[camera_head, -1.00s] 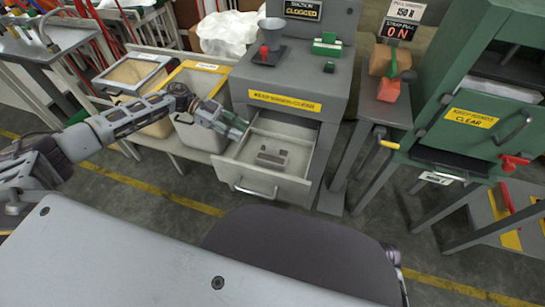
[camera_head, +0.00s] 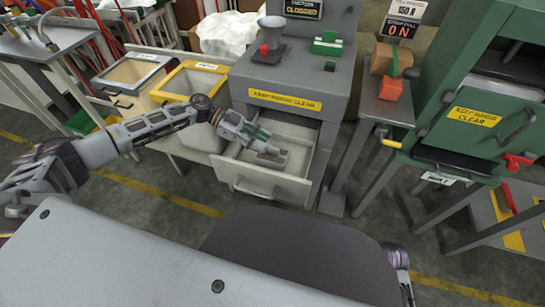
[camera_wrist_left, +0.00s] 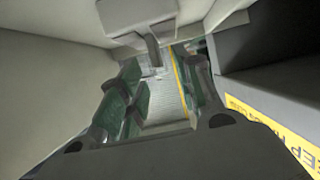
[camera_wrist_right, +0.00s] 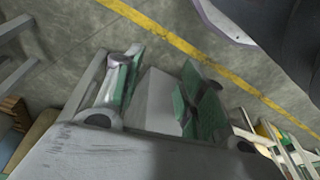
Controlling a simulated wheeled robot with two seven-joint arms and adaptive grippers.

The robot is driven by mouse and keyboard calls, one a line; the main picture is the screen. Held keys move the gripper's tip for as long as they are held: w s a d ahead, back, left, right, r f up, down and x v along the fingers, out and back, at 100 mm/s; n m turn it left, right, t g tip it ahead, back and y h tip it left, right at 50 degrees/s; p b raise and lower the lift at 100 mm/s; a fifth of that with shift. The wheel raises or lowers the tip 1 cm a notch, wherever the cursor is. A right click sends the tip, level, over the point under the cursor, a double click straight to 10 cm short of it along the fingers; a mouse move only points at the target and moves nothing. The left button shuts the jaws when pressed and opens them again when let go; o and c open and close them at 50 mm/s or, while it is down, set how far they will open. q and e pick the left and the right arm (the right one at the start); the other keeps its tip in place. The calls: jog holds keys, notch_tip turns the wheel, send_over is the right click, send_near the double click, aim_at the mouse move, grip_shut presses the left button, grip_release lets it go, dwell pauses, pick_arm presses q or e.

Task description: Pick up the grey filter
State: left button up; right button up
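The grey filter (camera_head: 274,158) lies in the open grey drawer (camera_head: 258,182) of the grey machine. My left gripper (camera_head: 262,143) reaches into the drawer from the left, its green-padded fingertips just above and beside the filter; whether they touch it is unclear. In the left wrist view the left gripper's fingers (camera_wrist_left: 163,88) are apart, with a pale ridged surface between them that I cannot identify surely. My right gripper (camera_wrist_right: 160,88) has its green-padded fingers apart, pointing over the floor; a pale grey block shape shows between them, unclear in nature.
The grey machine (camera_head: 297,77) with a yellow warning label stands behind the drawer. A yellow-rimmed bin (camera_head: 167,96) and a grey-rimmed bin (camera_head: 112,86) stand left. A green machine (camera_head: 470,117) stands right. Floor in front of the drawer is clear.

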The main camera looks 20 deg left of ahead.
aim_at(270, 146)
pick_arm(q)
jog(key=shift+d+f, duration=0.25)
jog(key=shift+d, duration=0.2)
jog(key=b+x, duration=0.1)
jog(key=x, duration=0.2)
jog(key=shift+s+d, duration=0.1)
jog(key=shift+d, duration=0.15)
jog(key=shift+d+f+b, duration=0.15)
jog(key=shift+d+b, duration=0.15)
pick_arm(e)
jog(key=shift+s+a+r, duration=0.1)
jog(key=shift+r, duration=0.4)
jog(key=shift+s+a+r, duration=0.1)
jog(key=shift+r, duration=0.4)
jog(key=shift+w, duration=0.15)
pick_arm(q)
grip_shut()
pick_arm(e)
jog(key=shift+f, duration=0.1)
